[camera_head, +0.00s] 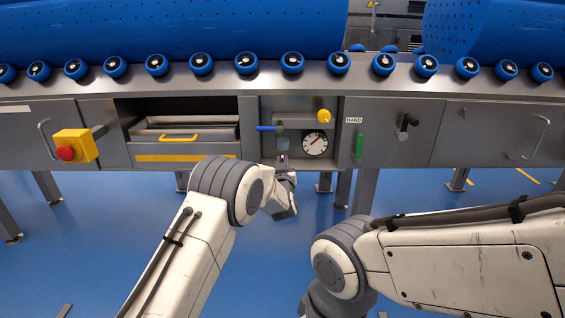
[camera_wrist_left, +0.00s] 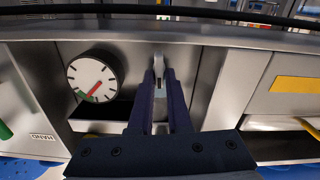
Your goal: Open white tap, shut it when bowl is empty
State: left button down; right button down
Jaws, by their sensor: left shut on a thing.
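My left gripper (camera_head: 283,160) is at the lower front of the recess in the grey cabinet, left of the round dial. In the left wrist view its dark fingers (camera_wrist_left: 159,88) are shut on a narrow pale handle, the white tap (camera_wrist_left: 158,62). In the head view the tap is too small and covered to make out clearly. How far it is turned is not clear. I see no bowl in either view. My right arm shows at the lower right, but its gripper is out of view.
A white dial (camera_head: 315,143) with a red needle sits beside the gripper. Above are a blue lever (camera_head: 266,128) and a yellow knob (camera_head: 324,116). A red-and-yellow stop button (camera_head: 73,146) juts out at left. A black knob (camera_head: 406,124) is at right.

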pick_arm(q)
jog(key=shift+a+f+n+b, duration=0.2)
jog(key=shift+n+b, duration=0.4)
jog(key=shift+n, duration=2.1)
jog(key=shift+a+f+n+b, duration=0.1)
jog(key=shift+f+n+b, duration=0.35)
jog(key=shift+n, duration=2.25)
jog(key=shift+a+f+n+b, duration=0.1)
jog(key=shift+n+b, duration=0.65)
jog(key=shift+n, duration=1.95)
jog(key=c, duration=0.9)
grip_release()
jog(key=shift+r, duration=0.1)
